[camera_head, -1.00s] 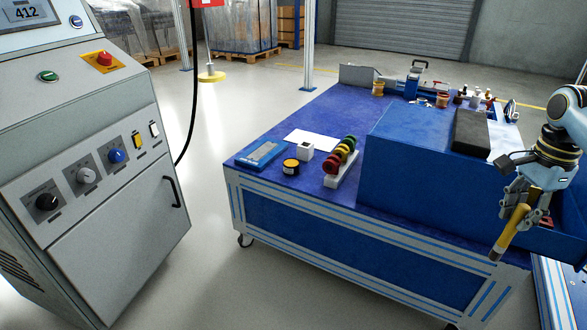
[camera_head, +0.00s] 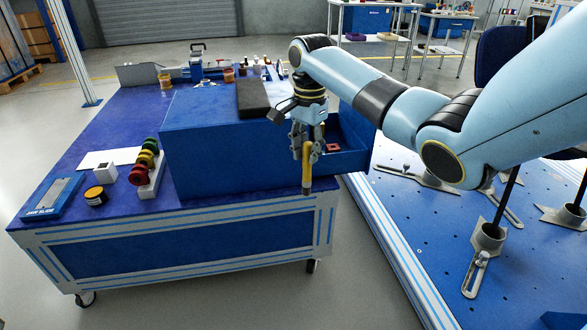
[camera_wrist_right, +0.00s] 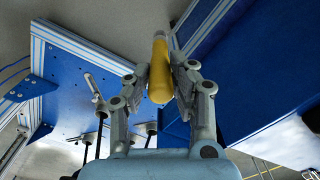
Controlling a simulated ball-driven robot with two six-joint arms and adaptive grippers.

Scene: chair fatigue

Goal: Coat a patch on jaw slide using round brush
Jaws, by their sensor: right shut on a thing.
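My right gripper (camera_head: 308,148) is shut on the round brush (camera_head: 307,170), which has a yellow handle. The brush hangs almost upright in front of the blue box, pointing down to a dark tip. The jaw slide (camera_head: 66,190), a grey plate in a blue labelled tray, lies at the bench's front left corner, well left of the gripper. My left gripper is not in view.
A large blue box (camera_head: 215,150) fills the bench's middle. A blue perforated platform (camera_head: 420,240) with metal brackets is at right.

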